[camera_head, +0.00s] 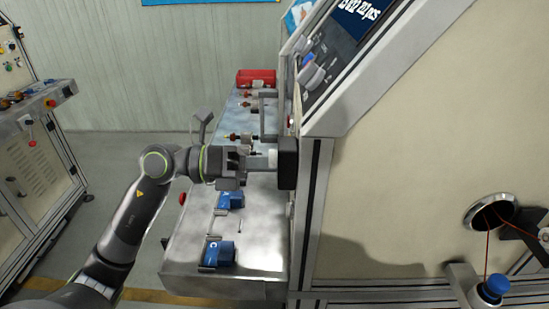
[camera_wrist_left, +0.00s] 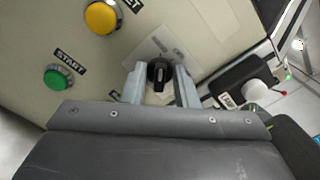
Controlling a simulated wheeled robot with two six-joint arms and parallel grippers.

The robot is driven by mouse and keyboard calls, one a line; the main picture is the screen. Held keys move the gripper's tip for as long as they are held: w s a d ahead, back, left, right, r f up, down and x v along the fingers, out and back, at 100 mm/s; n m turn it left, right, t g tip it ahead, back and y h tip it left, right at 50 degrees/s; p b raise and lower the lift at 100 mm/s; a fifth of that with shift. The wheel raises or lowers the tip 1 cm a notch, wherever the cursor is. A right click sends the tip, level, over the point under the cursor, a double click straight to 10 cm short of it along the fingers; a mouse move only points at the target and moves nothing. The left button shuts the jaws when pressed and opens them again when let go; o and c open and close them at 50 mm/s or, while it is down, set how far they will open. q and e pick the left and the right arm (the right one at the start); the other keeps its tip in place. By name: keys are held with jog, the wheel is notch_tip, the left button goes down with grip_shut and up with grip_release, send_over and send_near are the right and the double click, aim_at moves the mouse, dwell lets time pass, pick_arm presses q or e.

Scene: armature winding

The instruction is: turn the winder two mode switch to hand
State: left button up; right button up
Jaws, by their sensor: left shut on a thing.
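The mode switch (camera_wrist_left: 159,72) is a black rotary knob on a beige panel, seen in the left wrist view beside a pale label plate whose lettering is too small to read. My left gripper (camera_wrist_left: 160,80) has one finger on each side of the knob and is shut on it. In the head view my left gripper (camera_head: 268,161) reaches right to a dark box (camera_head: 287,162) on the machine's side; the knob itself is hidden there. Which position the knob points to I cannot tell. My right gripper is not in view.
A yellow button (camera_wrist_left: 101,17) and a green START button (camera_wrist_left: 57,77) sit left of the knob. A metal bench (camera_head: 180,268) with blue blocks (camera_head: 219,252) and a red bin (camera_head: 257,77) runs below my arm. Another machine (camera_head: 40,150) stands at the left.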

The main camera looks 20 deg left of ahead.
pick_arm(q)
jog(key=shift+n, duration=0.4)
jog(key=o, duration=0.6)
jog(key=shift+o, duration=0.2)
jog(key=shift+a, duration=0.15)
jog(key=b+v, duration=0.3)
jog(key=v, duration=1.4)
jog(key=shift+b, duration=0.4)
jog(key=shift+a+r, duration=0.1)
